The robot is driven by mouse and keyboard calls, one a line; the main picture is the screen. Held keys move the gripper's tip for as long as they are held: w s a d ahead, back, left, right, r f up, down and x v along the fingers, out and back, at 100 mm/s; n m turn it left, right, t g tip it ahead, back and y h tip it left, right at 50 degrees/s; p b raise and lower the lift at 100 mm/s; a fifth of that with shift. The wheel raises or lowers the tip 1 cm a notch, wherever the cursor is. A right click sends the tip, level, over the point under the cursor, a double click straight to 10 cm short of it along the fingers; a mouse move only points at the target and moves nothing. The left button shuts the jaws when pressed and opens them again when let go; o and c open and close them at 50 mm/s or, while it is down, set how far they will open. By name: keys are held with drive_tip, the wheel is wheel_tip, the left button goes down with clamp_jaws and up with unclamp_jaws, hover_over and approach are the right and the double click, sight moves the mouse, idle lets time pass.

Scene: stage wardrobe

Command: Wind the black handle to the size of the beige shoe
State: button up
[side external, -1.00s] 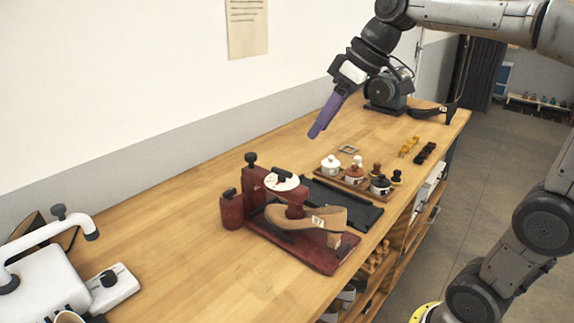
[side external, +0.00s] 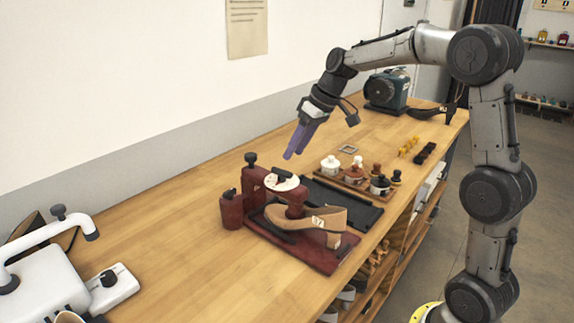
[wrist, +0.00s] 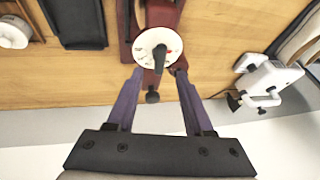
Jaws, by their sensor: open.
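A dark red shoe-stretching device (side external: 232,208) stands on the bench and holds the beige shoe (side external: 330,217), which carries a small number tag. On top of the device is a white dial with the black handle (side external: 283,173) across it. The handle also shows in the wrist view (wrist: 159,56), over the dial (wrist: 147,40), which has a red mark. My gripper (side external: 289,156) has purple fingers and is open and empty. It is above and behind the dial in the side view. In the wrist view, the fingertips (wrist: 158,70) appear on either side of the dial's lower edge.
A black mat (side external: 345,205) lies behind the device. A wooden tray (side external: 352,183) with several lidded jars is beyond it. A white machine (side external: 45,285) stands at the front left. A black knob (side external: 250,158) rises beside the dial. The bench's left middle is clear.

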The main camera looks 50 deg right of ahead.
sight(282, 175)
drive_tip(key=x, duration=0.5)
drive_tip(key=shift+w+a+f, duration=0.1)
drive_tip(key=shift+f, duration=0.2)
drive_tip(key=shift+c, duration=0.2)
clamp_jaws()
